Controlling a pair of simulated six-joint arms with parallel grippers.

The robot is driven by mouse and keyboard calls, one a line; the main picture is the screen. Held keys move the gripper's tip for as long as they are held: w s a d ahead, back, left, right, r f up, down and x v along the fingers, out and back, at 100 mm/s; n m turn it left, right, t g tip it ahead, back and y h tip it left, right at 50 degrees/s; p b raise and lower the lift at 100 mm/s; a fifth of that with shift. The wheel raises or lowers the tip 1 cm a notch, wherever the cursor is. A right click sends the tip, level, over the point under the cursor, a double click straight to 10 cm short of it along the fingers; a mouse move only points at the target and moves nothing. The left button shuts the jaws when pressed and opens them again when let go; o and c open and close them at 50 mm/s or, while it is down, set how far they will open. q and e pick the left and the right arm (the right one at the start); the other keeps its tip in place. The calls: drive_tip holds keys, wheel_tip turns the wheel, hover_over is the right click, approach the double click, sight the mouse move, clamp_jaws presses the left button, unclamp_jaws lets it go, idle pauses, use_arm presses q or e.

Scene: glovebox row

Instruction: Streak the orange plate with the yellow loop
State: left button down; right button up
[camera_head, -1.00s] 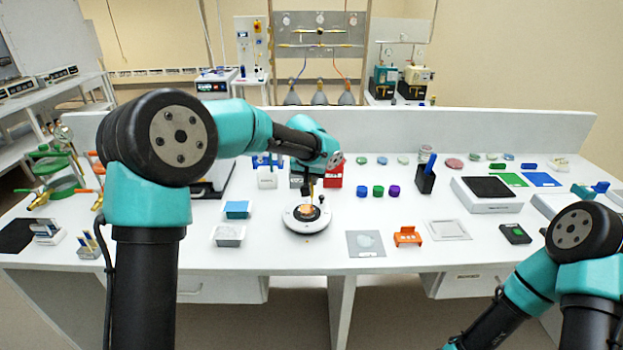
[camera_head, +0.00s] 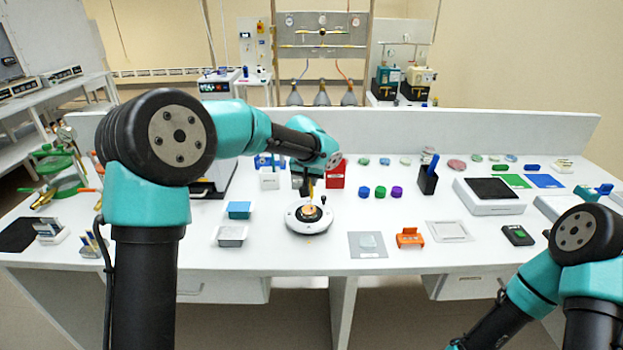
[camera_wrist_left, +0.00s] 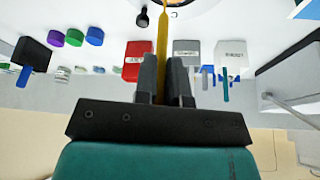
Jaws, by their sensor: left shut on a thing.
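My left gripper (camera_head: 311,180) is over the round white turntable (camera_head: 296,224) in the head view. It is shut on the yellow loop (camera_wrist_left: 162,45), which runs between its fingers in the left wrist view. The orange plate (camera_head: 309,213) sits at the middle of the turntable, small and partly hidden by the gripper and loop. The loop points down at the plate. I cannot tell whether its tip touches the surface. My right arm shows at the lower right of the head view, but its gripper is out of frame.
A red box (camera_head: 337,174) and a white labelled box (camera_head: 269,181) stand behind the turntable. Blue, green and purple caps (camera_head: 380,192) lie to its right. A grey tray (camera_head: 232,235) is at its left, and an orange rack (camera_head: 410,238) stands farther right.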

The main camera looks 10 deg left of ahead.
use_arm(q)
drive_tip(key=shift+s+a, duration=0.25)
drive_tip(key=shift+a, duration=0.95)
idle(1.1)
drive_tip(key=shift+w+a, duration=0.1)
drive_tip(key=shift+w, duration=0.3)
idle(0.6)
drive_tip(key=shift+w+d, duration=0.2)
drive_tip(key=shift+d, duration=0.6)
drive_tip(key=shift+w+d, duration=0.2)
drive_tip(key=shift+d, duration=0.55)
idle(1.7)
idle(0.4)
